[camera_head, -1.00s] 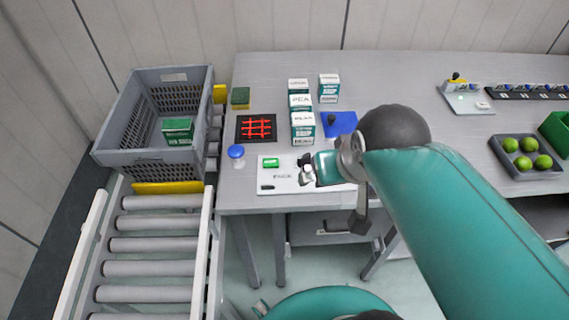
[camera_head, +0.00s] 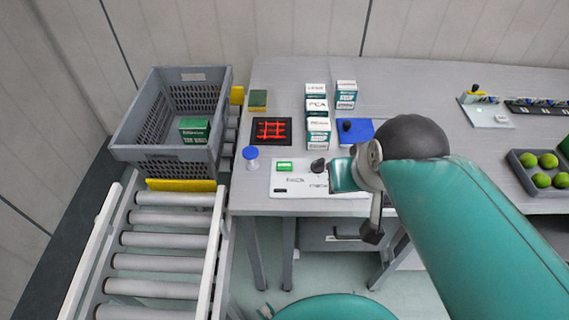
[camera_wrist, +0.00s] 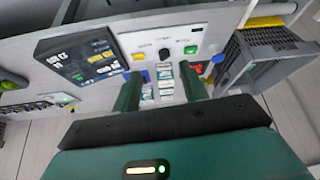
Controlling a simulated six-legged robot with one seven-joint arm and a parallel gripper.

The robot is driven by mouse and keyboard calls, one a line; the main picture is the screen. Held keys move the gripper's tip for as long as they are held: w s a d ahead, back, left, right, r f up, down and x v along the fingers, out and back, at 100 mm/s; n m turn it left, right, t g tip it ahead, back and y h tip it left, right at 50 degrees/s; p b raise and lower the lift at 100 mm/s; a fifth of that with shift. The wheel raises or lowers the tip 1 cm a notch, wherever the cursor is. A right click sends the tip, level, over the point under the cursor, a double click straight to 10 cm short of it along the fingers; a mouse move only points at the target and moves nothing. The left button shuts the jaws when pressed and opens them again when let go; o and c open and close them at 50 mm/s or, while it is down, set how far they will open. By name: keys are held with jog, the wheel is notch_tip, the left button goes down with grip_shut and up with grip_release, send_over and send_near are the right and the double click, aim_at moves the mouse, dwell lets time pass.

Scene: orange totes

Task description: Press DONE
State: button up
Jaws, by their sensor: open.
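A white control panel (camera_head: 290,186) lies at the table's front edge. It bears a green button (camera_head: 284,166) at its left and a black knob (camera_head: 318,165) right of it. In the wrist view the panel shows the green button (camera_wrist: 190,50), the knob (camera_wrist: 164,53) and a yellow button (camera_wrist: 138,57). Its labels are too blurred to read, so I cannot tell which control is DONE. My gripper (camera_wrist: 160,72) is open and empty, its two green fingers apart. In the head view my gripper (camera_head: 343,175) is over the panel's right part and hides it.
A blue-capped jar (camera_head: 251,157) stands just left of the panel. Several small cartons (camera_head: 318,132), a blue pad (camera_head: 358,131) and a black tray with a red grid (camera_head: 272,131) are behind it. A grey crate (camera_head: 150,153) sits on the roller conveyor (camera_head: 165,239) at left.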

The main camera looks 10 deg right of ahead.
grip_shut()
dwell(1.3)
